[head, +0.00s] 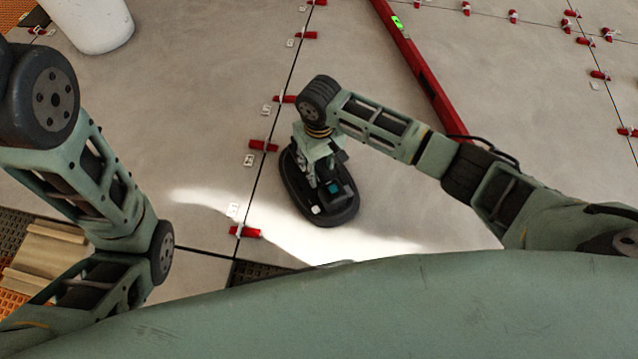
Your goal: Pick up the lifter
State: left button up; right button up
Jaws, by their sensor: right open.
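The lifter (345,213) is a dark oval pad with a handle-like top part and a small teal patch. It lies on the large grey tiles near the middle of the head view. My right gripper (318,183) is right above it, pointing down, with its jaws open at the lifter's top. The gripper and wrist hide part of the lifter's top, and I cannot tell whether the fingers touch it. My left arm shows at the left, but its gripper is out of view.
A red spirit level (415,65) lies on the tiles behind my right arm. Red wedges with white clips (263,146) line the tile joints. A white bucket (92,22) stands at the upper left. Tan strips (45,255) lie at the lower left.

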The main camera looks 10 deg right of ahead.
jog(key=shift+f, duration=0.65)
jog(key=shift+f+p, duration=0.2)
jog(key=shift+p, duration=0.2)
dwell(0.4)
jog(key=shift+c, duration=0.5)
grip_shut()
jog(key=shift+r, duration=0.1)
